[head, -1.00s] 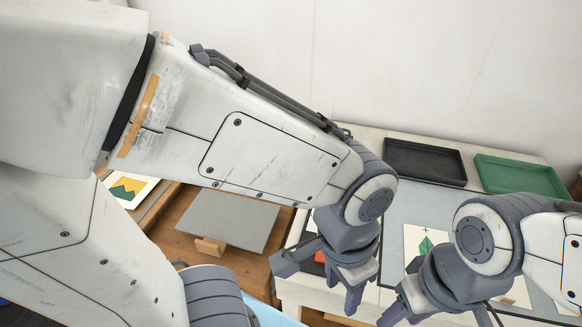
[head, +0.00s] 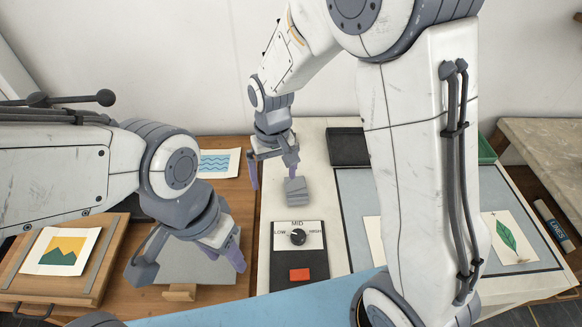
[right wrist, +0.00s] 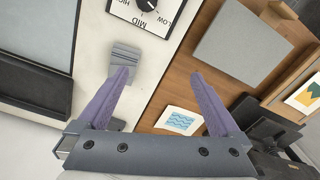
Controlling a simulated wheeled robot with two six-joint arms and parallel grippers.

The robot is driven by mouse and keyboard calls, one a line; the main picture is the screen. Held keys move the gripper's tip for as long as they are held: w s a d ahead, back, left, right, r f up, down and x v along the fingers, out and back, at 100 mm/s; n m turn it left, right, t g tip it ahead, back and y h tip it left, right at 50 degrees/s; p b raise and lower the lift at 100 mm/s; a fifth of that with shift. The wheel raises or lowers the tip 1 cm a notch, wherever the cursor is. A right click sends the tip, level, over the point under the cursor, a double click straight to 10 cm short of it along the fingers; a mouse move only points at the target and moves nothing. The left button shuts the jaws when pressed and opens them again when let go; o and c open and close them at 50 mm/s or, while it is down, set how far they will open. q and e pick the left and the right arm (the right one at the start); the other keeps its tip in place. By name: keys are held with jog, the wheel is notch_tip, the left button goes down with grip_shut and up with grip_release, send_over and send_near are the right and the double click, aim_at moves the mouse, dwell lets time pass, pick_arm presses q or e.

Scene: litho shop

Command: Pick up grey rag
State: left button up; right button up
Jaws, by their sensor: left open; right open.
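The grey rag (head: 297,190) is a small folded bundle on the white bench top, just behind the dial panel. In the right wrist view the grey rag (right wrist: 125,57) lies beside and just beyond the tip of the left-hand finger, outside the gap between the fingers. My right gripper (head: 273,178) is open and empty, pointing down, with one finger close to the rag's back edge; whether they touch I cannot tell. It also shows open in the right wrist view (right wrist: 160,73). My left gripper (head: 190,268) is open and empty over the wooden bench, near a grey plate (head: 205,262).
A control panel (head: 285,265) with a MID dial and red button stands in front of the rag. A black tray (head: 348,148) lies behind right. A wave print (head: 215,163) and a mountain print (head: 62,250) lie left. A leaf print (head: 507,240) lies right, beyond my right arm.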

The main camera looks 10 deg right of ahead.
jog(key=w+d+f+m+p, duration=0.3)
jog(key=w+d+f, duration=0.2)
jog(key=w+d, duration=0.25)
send_over(296, 186)
notch_tip(296, 186, down, 5)
jog(key=shift+a+r+p, duration=0.1)
jog(key=shift+r+p, duration=0.05)
jog(key=shift+p, duration=0.3)
jog(key=shift+f, duration=0.35)
jog(key=shift+f+p, duration=0.45)
notch_tip(296, 186, down, 4)
jog(key=shift+f+p, duration=0.1)
jog(key=shift+p, duration=0.9)
jog(key=shift+f, duration=0.2)
pick_arm(q)
notch_tip(296, 186, up, 8)
pick_arm(e)
jog(key=c, duration=1.2)
